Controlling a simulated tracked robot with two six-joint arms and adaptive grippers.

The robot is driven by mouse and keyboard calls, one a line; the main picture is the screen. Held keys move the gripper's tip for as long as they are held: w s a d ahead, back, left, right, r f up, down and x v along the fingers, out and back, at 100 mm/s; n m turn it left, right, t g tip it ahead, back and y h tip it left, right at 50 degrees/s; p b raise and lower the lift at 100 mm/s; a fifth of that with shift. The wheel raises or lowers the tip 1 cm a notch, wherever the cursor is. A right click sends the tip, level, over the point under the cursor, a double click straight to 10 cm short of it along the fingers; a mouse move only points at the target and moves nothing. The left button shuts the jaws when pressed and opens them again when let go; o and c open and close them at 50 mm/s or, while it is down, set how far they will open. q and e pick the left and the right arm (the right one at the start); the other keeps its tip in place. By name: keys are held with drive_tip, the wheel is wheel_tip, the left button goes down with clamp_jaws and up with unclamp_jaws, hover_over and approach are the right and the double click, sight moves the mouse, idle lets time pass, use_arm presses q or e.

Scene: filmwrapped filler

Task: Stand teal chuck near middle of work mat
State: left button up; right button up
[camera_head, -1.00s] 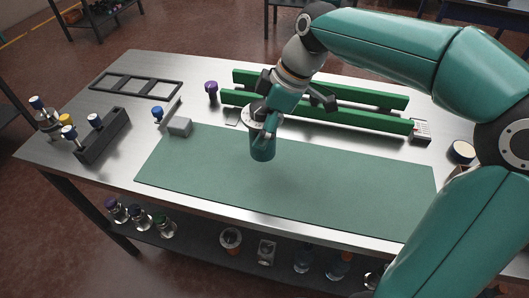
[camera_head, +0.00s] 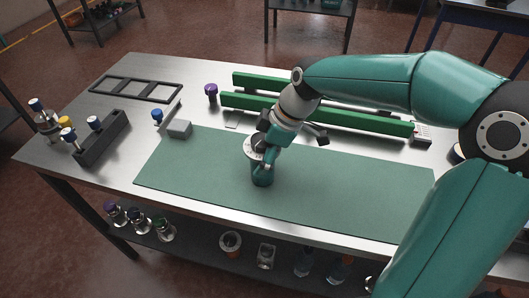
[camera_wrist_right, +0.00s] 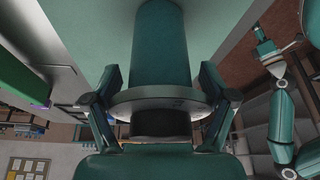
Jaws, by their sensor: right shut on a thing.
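The teal chuck (camera_head: 262,176) is a teal cylinder with a pale grey flange at its top. It is upright over the left-centre part of the green work mat (camera_head: 350,195). My right gripper (camera_head: 259,146) is shut on the chuck from above. In the right wrist view the fingers of the right gripper (camera_wrist_right: 160,100) sit on both sides of the flange, and the chuck (camera_wrist_right: 162,45) points away from the palm. Its lower end is at or very close to the mat; contact is not clear. A teal arm end (camera_wrist_right: 265,45), seemingly my left gripper, shows small at upper right there.
A grey block (camera_head: 180,129) stands at the mat's back-left corner. Green rails (camera_head: 320,113) lie behind the mat. A dark rack (camera_head: 103,138) with capped vials, a black frame (camera_head: 136,88) and a purple-capped vial (camera_head: 211,92) are on the metal table. The mat's right part is clear.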

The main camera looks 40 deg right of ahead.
drive_tip(key=o, duration=1.7)
drive_tip(key=shift+c, duration=0.2)
drive_tip(key=v, duration=1.2)
